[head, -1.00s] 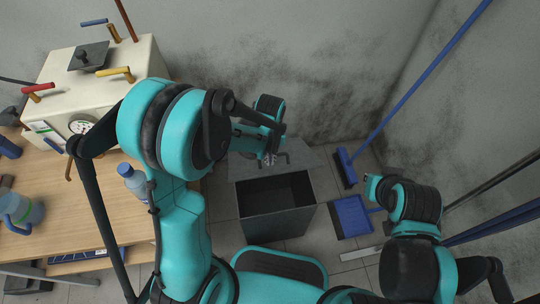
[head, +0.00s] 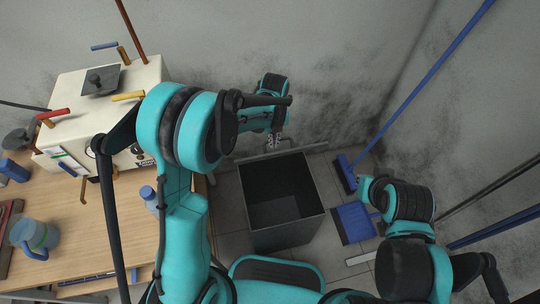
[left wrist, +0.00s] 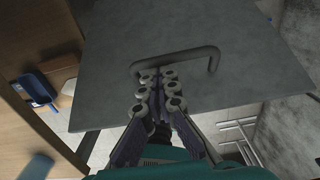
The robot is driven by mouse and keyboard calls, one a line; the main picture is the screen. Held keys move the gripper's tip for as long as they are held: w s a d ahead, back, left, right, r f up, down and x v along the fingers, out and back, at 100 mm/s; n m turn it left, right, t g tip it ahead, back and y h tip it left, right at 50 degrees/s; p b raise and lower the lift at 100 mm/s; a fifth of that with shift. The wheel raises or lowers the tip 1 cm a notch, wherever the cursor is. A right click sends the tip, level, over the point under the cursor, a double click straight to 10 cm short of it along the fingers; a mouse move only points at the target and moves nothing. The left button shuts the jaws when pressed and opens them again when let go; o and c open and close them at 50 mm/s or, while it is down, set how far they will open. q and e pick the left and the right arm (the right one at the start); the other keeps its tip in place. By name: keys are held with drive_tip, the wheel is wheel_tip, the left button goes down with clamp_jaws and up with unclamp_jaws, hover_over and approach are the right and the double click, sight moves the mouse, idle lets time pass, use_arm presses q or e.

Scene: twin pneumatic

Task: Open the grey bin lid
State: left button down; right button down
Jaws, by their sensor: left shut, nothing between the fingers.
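The grey bin (head: 286,226) stands on the floor with its dark, empty-looking mouth uncovered. Its lid (head: 300,152) is raised behind the mouth and shows nearly edge-on in the head view. The left wrist view shows the lid as a broad grey panel (left wrist: 230,30) with a bar handle (left wrist: 185,55). My left gripper (head: 271,142) is at the lid's handle side, behind the raised edge. In the left wrist view its shut fingers (left wrist: 158,80) overlap the handle's lower left part; I cannot tell whether they touch it.
A wooden table (head: 85,235) at left holds a white machine (head: 110,110), a blue-capped bottle (head: 150,197) and a jug (head: 35,237). A blue dustpan (head: 353,222) and broom (head: 347,172) are right of the bin. Walls stand close behind and to the right.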

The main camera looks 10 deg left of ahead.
use_arm(q)
drive_tip(key=w+a+p, duration=0.1)
drive_tip(key=w+a, duration=0.2)
drive_tip(key=w, duration=0.6)
drive_tip(key=w+a+r+p, duration=0.1)
drive_tip(key=w+a, duration=0.3)
drive_tip(key=w, duration=0.5)
drive_tip(key=shift+w+a+r, duration=0.2)
drive_tip(key=shift+w+a, duration=0.05)
